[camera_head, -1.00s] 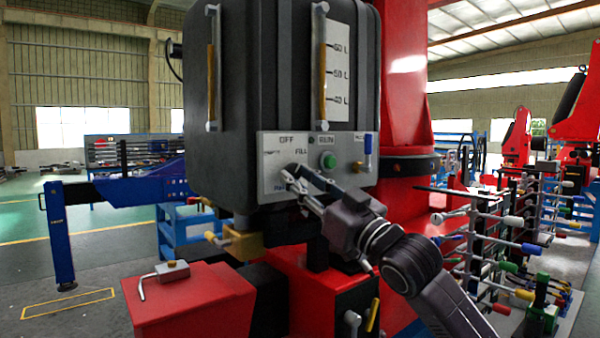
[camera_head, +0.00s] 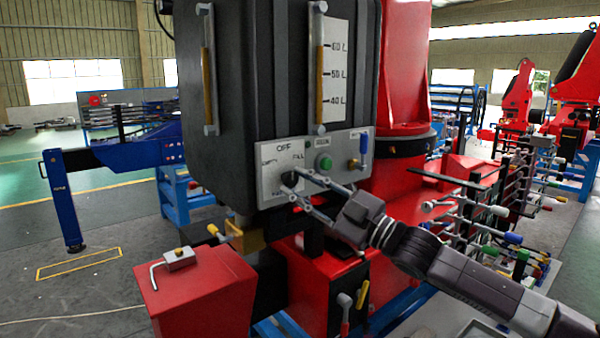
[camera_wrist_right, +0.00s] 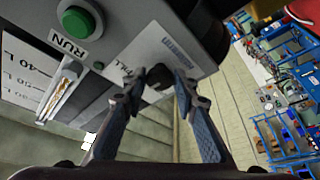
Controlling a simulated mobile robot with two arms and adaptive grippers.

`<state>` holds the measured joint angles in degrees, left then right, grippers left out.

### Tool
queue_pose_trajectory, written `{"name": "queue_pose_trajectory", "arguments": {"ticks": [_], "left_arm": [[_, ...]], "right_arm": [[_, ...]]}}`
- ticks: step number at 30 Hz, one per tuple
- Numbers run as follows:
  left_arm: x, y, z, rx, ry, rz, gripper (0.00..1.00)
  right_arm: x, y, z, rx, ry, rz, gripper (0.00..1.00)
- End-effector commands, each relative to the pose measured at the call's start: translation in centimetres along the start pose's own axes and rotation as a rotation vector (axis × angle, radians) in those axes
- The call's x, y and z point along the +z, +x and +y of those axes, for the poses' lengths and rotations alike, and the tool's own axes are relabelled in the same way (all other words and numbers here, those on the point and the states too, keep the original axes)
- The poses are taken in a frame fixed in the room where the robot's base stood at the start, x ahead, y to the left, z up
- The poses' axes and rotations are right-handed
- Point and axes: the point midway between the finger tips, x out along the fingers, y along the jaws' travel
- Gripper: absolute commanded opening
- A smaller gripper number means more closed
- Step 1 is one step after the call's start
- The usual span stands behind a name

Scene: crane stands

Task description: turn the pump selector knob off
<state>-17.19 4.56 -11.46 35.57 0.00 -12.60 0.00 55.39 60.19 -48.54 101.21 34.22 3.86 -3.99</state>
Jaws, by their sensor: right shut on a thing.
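The pump selector knob (camera_head: 289,179) is small and black, on the light grey control panel (camera_head: 268,188) of the dark tank. Around it the panel reads OFF above, EMPTY at left and FILL at right; the label below is too small to read. My right gripper (camera_head: 296,184) reaches in from the right, its two fingers on either side of the knob. In the right wrist view the knob (camera_wrist_right: 160,77) sits between the fingertips of my right gripper (camera_wrist_right: 160,84), which is shut on it. Its pointing direction is hard to tell. My left gripper is not in view.
A green RUN button (camera_head: 325,163) and a blue-handled valve (camera_head: 364,147) sit right of the knob. A red box (camera_head: 195,290) with a small lever stands below left. A rack of coloured-handled levers (camera_head: 490,215) stands at right. Open floor lies at left.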

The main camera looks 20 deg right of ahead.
Motion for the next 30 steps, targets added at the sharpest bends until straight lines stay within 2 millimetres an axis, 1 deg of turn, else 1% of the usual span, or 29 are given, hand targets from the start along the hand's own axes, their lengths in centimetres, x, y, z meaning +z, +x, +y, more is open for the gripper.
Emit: {"name": "queue_pose_trajectory", "arguments": {"ticks": [1, 3, 16, 17, 21, 27, 30], "left_arm": [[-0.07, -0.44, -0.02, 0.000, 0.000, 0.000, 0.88], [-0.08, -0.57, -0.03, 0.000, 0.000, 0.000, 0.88], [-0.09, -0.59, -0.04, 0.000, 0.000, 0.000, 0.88], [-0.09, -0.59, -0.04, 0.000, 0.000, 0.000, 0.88], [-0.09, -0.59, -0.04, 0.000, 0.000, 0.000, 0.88], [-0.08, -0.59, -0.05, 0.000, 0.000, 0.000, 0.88], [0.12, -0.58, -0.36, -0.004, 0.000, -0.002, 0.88]], "right_arm": [[-0.18, 0.05, 0.21, -0.002, -0.009, 0.001, 0.03], [-0.14, 0.03, 0.16, -0.005, -0.015, 0.001, 0.03], [-0.05, 0.00, 0.04, -0.008, -0.021, 0.002, 0.03], [-0.05, 0.00, 0.04, -0.008, -0.021, 0.002, 0.28], [-0.05, 0.00, 0.04, -0.008, -0.021, 0.001, 0.43], [-0.04, 0.00, 0.03, -0.008, -0.020, 0.001, 0.44], [-0.01, -0.07, 0.03, -0.008, -0.020, 0.001, 0.44]]}}
